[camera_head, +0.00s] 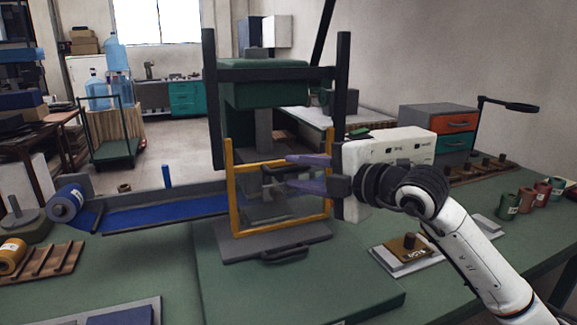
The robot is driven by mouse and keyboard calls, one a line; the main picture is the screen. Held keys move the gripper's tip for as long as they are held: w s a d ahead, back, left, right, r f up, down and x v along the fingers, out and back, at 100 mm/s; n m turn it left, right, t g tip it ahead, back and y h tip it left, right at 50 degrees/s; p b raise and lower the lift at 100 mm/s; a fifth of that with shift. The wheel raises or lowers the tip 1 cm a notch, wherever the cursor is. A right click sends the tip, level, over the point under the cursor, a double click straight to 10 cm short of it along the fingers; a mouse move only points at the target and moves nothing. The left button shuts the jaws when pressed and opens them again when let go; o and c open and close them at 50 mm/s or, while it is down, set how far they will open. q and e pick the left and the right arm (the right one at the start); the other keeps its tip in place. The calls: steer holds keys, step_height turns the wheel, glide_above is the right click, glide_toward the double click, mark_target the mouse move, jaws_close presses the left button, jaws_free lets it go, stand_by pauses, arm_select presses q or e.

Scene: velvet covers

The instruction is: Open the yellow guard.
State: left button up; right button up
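The yellow guard (235,205) is an upright square frame on the front of a green and dark press (265,85) in the middle of the head view. It stands across the press opening, above a grey base plate with a dark handle (285,254). My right gripper (288,171) comes in from the right, with its two purple fingers apart. The fingers overlap the upper right part of the guard in the picture, and they hide some of its right side. I cannot tell whether they touch it. My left gripper is not in view.
A blue conveyor-like strip (160,217) with a blue roll runs left of the press. Several spools (507,206) stand at the right. The green table front (290,285) is clear.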

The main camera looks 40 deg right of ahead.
mark_target(291, 172)
steer(key=shift+x, duration=1.6)
jaws_close()
steer(key=shift+f, duration=0.1)
